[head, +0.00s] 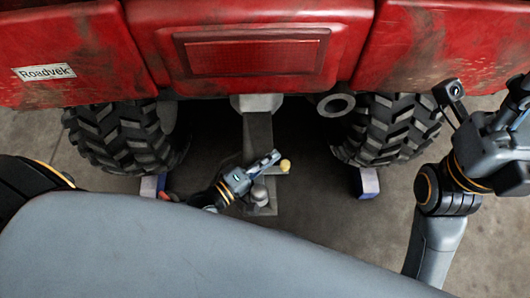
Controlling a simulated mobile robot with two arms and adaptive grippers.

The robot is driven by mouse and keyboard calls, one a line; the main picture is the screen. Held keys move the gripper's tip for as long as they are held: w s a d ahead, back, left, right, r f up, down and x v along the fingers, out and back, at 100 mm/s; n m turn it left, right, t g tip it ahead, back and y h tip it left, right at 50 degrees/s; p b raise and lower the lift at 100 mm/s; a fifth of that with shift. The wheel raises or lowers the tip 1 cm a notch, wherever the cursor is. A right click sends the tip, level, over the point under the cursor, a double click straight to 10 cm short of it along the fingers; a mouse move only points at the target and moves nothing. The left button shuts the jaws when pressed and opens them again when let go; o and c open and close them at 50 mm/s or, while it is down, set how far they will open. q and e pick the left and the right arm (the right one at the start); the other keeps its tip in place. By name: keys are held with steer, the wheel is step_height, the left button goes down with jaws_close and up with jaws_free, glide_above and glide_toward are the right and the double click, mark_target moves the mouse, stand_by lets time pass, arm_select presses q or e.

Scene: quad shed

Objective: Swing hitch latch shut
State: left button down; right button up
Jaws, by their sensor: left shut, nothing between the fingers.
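The grey hitch bar (258,130) comes down from under the red quad's rear and ends in a plate with a metal hitch ball (259,193). A small yellow knob (285,166), which looks like the end of the latch, sits just right of the bar. My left gripper (274,158) is shut and empty. Its fingertips are right beside the yellow knob, in front of the bar; I cannot tell whether they touch. The gripper hides most of the latch, so its angle cannot be told. My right gripper (484,92) is raised at the right edge, its fingers spread apart.
The red quad body (100,50) overhangs the hitch. Knobbly tyres stand left (125,135) and right (390,128), with blue-and-white blocks (367,182) near them. An exhaust pipe (336,104) is right of the bar. Bare concrete floor lies around.

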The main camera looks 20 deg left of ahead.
arm_select(q)
steer(key=v, duration=1.2)
steer(key=shift+f, duration=0.1)
